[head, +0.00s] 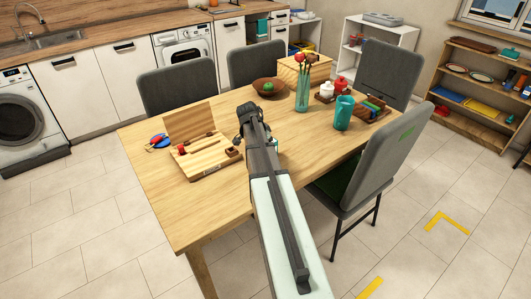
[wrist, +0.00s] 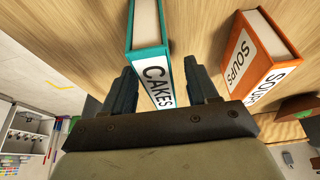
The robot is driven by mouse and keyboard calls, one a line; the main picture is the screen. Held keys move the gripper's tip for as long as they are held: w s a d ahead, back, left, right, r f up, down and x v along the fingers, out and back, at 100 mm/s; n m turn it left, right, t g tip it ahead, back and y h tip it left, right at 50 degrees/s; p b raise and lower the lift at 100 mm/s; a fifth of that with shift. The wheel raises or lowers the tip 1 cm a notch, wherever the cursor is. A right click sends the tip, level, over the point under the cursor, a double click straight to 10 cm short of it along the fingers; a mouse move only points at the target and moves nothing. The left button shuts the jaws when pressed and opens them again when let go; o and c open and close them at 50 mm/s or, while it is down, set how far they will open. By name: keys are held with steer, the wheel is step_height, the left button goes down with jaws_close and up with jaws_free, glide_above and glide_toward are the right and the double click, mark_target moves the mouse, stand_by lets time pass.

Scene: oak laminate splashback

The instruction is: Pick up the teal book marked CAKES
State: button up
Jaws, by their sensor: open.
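The teal book (wrist: 151,62) marked CAKES shows in the wrist view, its white spine label facing my gripper. My gripper (wrist: 161,68) is open, with one dark finger on each side of the teal book's labelled spine. I see no closed grip on it, and I cannot tell whether either finger touches it. An orange book (wrist: 262,58) marked SOUPS stands to the right, apart from the right finger. In the head view my arm hides most of the place around my gripper, and the CAKES label cannot be read there.
On the wooden table (head: 190,217) are an open wooden box (head: 205,160), a brown bowl (head: 270,87), a glass vase (head: 302,97) with red flowers, and a teal cup (head: 344,113). Grey chairs surround the table. The near left tabletop is clear.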

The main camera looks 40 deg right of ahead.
steer(key=shift+c, duration=0.3)
jaws_close()
stand_by(0.4)
